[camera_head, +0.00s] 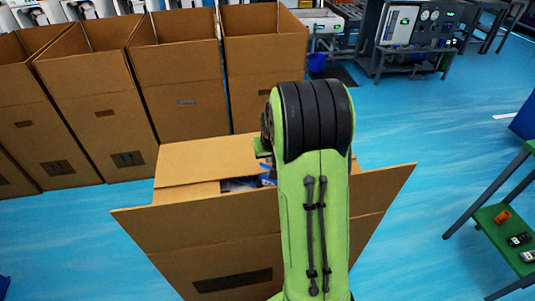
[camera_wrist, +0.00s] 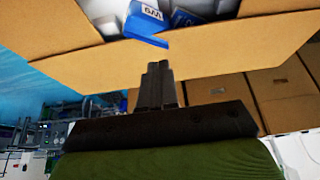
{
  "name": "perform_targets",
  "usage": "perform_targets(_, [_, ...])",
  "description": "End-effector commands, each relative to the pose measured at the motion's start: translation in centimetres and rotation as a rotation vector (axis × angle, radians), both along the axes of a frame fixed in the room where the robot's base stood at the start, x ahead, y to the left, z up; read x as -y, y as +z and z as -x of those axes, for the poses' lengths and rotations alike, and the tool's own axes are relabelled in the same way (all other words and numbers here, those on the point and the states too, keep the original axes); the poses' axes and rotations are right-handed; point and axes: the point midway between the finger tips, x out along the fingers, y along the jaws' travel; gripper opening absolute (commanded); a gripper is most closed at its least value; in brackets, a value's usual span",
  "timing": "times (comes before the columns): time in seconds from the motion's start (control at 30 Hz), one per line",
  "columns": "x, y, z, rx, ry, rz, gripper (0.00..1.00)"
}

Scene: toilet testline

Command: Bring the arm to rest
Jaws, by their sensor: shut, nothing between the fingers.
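My green arm with a black ribbed joint stands in the middle of the head view, in front of an open cardboard box (camera_head: 215,250). My gripper is hidden behind the arm there. In the wrist view my gripper (camera_wrist: 158,68) shows with its dark fingers together and nothing between them. The fingers point toward the open box (camera_wrist: 225,58), whose cardboard flap or wall shows close beyond them. Inside the box are blue and white items (camera_wrist: 148,18), partly cut off by the frame's edge. It cannot be told whether the fingers touch the box.
Several tall open cardboard boxes (camera_head: 180,90) stand in a row behind at the left. A green shelf (camera_head: 500,235) with small items is at the right. Equipment benches (camera_head: 415,35) stand at the back. The blue floor (camera_head: 430,130) between is clear.

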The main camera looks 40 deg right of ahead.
Motion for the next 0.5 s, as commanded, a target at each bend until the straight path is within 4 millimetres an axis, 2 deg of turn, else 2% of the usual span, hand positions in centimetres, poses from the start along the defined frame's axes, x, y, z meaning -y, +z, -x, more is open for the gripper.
perform_targets(0.27, [-0.2, 0.3, 0.4, -0.001, 0.0, 0.0, 0.0])
perform_targets(0.33, [-0.6, 0.9, 0.4, 0.002, 0.007, 0.001, 0.0])
perform_targets(0.37, [-1.0, 1.6, 0.5, 0.005, 0.014, 0.001, 0.0])
perform_targets(0.43, [-3.0, 4.3, 1.2, 0.013, 0.043, 0.002, 0.0])
perform_targets(0.47, [-4.2, 5.9, 1.7, 0.018, 0.063, 0.002, 0.0])
perform_targets(0.5, [-6.2, 8.5, 2.7, 0.023, 0.093, 0.003, 0.0])
